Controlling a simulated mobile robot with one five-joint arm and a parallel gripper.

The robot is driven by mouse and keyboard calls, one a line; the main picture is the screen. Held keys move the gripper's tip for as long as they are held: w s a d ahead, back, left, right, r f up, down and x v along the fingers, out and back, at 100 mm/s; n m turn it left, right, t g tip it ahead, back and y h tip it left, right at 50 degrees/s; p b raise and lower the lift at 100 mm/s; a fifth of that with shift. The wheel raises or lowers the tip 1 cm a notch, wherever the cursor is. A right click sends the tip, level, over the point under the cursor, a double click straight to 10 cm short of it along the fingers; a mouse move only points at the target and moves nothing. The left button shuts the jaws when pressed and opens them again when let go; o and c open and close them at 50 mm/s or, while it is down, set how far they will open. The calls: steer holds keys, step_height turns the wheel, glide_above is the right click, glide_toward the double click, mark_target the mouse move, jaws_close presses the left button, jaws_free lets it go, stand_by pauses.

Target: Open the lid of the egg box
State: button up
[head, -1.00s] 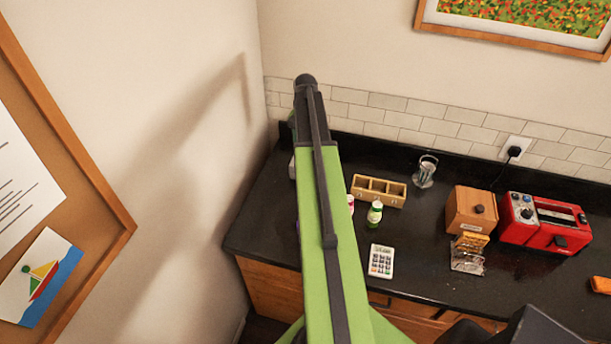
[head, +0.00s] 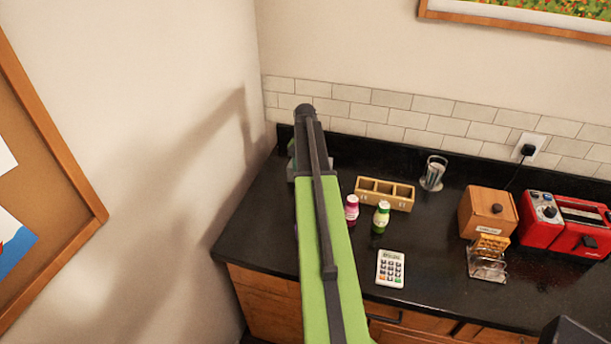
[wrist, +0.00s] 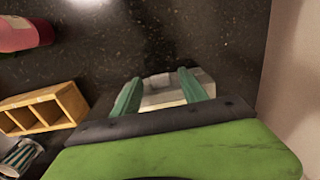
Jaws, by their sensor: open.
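A grey box (wrist: 160,84), which looks like the egg box, sits on the dark counter near the wall corner. In the wrist view it lies just beyond and between my fingers, with its near part hidden by my gripper. Its lid looks shut, but the view is too partial to be sure.
A wall closes the left.

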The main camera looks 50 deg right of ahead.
jaws_close()
stand_by(1.3)
